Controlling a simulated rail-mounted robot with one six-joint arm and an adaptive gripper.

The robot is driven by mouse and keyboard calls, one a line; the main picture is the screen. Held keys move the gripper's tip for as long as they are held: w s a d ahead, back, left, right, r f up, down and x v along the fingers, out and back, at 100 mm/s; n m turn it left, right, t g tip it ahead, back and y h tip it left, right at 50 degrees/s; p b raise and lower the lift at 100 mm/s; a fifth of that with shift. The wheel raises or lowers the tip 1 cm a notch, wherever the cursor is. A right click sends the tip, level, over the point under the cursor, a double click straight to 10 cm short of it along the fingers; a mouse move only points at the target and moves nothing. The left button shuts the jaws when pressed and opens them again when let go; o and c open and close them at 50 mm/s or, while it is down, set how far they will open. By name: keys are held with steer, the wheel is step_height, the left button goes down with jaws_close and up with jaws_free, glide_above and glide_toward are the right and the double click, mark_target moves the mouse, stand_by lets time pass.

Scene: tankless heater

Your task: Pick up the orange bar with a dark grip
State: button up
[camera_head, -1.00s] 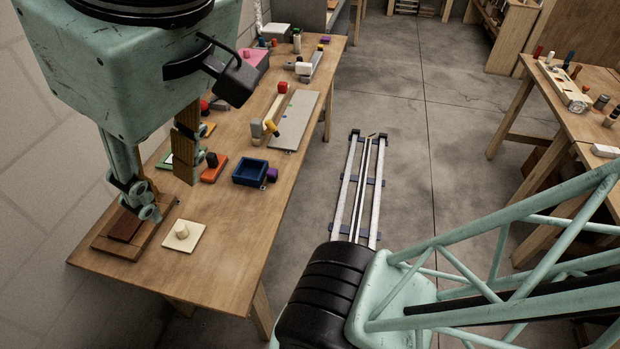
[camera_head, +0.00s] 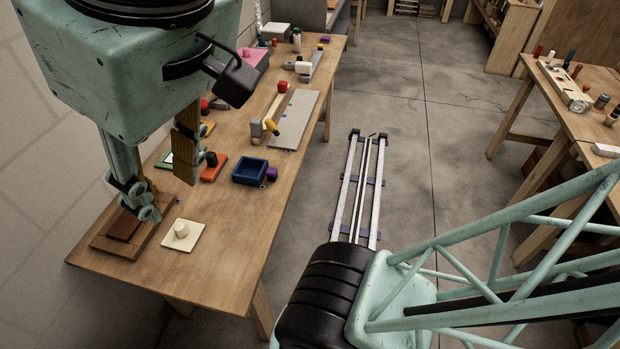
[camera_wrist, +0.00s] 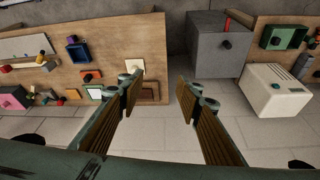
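The orange bar (camera_head: 214,168) lies on the near wooden table, with an upright dark grip (camera_head: 211,159) on it. My gripper (camera_head: 163,180) hangs over the table's near left part, left of the bar. One finger stands close beside the bar in the head view, but the height gap is hard to judge. In the wrist view my gripper (camera_wrist: 155,90) is open, with nothing between its fingers.
A blue open box (camera_head: 250,171) and a purple piece (camera_head: 271,174) stand right of the bar. A cream plate with a knob (camera_head: 183,236) and a brown wooden tray (camera_head: 105,240) are at the near end. The table's front middle is bare.

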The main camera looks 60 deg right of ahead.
steer(key=shift+s+f, duration=0.1)
stand_by(0.3)
steer(key=w+d+m+g+p, duration=0.1)
steer(key=w+d+m, duration=0.4)
steer(key=w, duration=0.9)
steer(key=m+g+p, duration=0.3)
steer(key=m+p, duration=0.2)
steer(key=m, duration=0.6)
glide_above(210, 154)
step_height(210, 154, down, 28)
steer(key=f, duration=0.1)
steer(key=shift+d+r, duration=0.1)
steer(key=shift+r, duration=0.15)
steer(key=shift+f, duration=0.1)
steer(key=shift+f+b, duration=0.45)
steer(key=shift+f, duration=3.75)
